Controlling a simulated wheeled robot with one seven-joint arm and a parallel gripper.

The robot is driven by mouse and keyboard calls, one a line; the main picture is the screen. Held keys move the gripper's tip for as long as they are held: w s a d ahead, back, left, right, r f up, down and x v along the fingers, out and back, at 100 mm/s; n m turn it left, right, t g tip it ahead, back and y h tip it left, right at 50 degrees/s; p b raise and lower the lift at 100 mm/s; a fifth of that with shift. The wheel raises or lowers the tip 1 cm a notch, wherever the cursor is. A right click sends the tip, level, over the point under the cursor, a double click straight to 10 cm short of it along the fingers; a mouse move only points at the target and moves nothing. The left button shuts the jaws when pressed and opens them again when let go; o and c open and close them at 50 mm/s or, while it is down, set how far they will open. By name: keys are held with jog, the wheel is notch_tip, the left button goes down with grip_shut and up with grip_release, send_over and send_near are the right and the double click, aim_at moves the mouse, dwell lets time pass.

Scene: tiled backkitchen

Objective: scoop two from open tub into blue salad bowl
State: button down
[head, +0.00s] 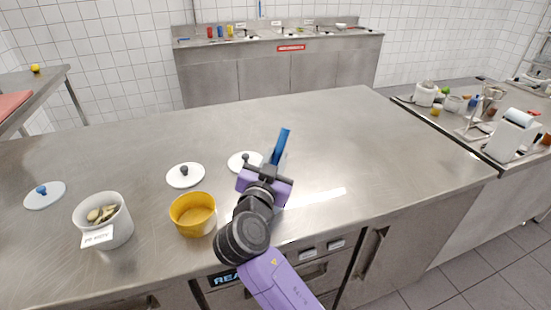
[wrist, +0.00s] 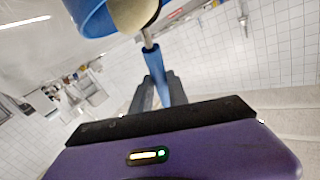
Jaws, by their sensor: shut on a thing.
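My gripper (head: 268,172) is shut on a blue-handled tool, whose handle (head: 282,146) sticks up past the fingers above the steel counter. In the wrist view the handle (wrist: 157,72) runs between the fingers towards a rounded cream-coloured head (wrist: 133,14), partly cut off. A blue curved piece (wrist: 92,18) shows beside that head; I cannot tell whether it is the salad bowl. An open white tub (head: 118,227) with a label holds pale brownish pieces. An open yellow tub (head: 194,228) stands right of it, with no separate pieces visible inside. No blue salad bowl shows clearly in the head view.
A white lid with a blue knob (head: 52,197) lies left of the white tub. Two dark-knobbed white lids (head: 185,182) (head: 240,160) lie behind the yellow tub and beside my gripper. The counter's right part (head: 390,145) is clear. A side counter (head: 455,122) holds several items.

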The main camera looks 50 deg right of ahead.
jog(key=shift+f+b, duration=1.2)
jog(key=shift+b, duration=0.15)
dwell(1.2)
jog(key=shift+f+b, duration=0.3)
jog(key=shift+b, duration=0.85)
dwell(3.7)
